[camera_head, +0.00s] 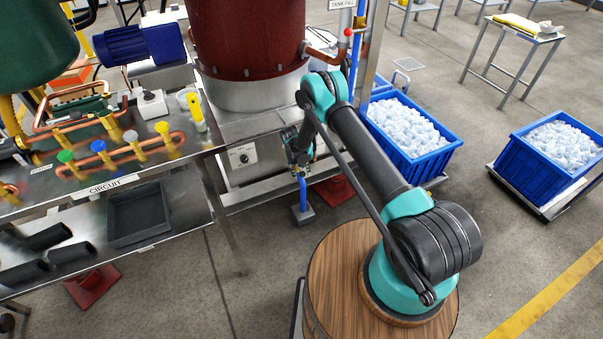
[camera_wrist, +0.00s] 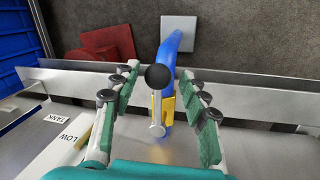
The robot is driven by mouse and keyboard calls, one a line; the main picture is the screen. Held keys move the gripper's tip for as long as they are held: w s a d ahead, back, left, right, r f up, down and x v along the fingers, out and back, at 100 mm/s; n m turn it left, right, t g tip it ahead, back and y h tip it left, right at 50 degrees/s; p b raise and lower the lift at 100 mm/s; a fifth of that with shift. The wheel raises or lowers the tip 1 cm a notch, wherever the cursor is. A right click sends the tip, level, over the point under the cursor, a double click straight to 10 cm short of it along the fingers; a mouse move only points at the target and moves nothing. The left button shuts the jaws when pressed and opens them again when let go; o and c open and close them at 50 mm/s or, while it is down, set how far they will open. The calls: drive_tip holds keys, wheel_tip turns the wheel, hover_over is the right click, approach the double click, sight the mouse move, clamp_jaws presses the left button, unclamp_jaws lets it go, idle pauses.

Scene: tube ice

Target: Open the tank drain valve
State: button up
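The drain valve shows in the wrist view as a metal lever with a black ball knob (camera_wrist: 158,77), in front of a yellow valve body (camera_wrist: 168,106) on a blue pipe (camera_wrist: 172,48). My gripper (camera_wrist: 157,84) is open. Its green-padded fingers stand on the left and right of the lever, with a visible gap on each side. In the head view my gripper (camera_head: 300,148) is low in front of the tank stand, above the blue pipe (camera_head: 303,192). The lever is hidden there.
A red tank (camera_head: 248,35) stands above the steel cabinet with a dial (camera_head: 243,156). A metal rail (camera_wrist: 240,88) crosses behind the valve. A labelled panel (camera_wrist: 62,140) lies at left in the wrist view. A piping bench (camera_head: 105,185) is left; blue ice crates (camera_head: 430,153) are right.

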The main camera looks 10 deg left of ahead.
drive_tip(key=shift+r, duration=0.15)
wheel_tip(320, 180, up, 12)
drive_tip(key=a, duration=0.2)
drive_tip(key=shift+s+f, duration=0.25)
drive_tip(key=shift+s, duration=0.15)
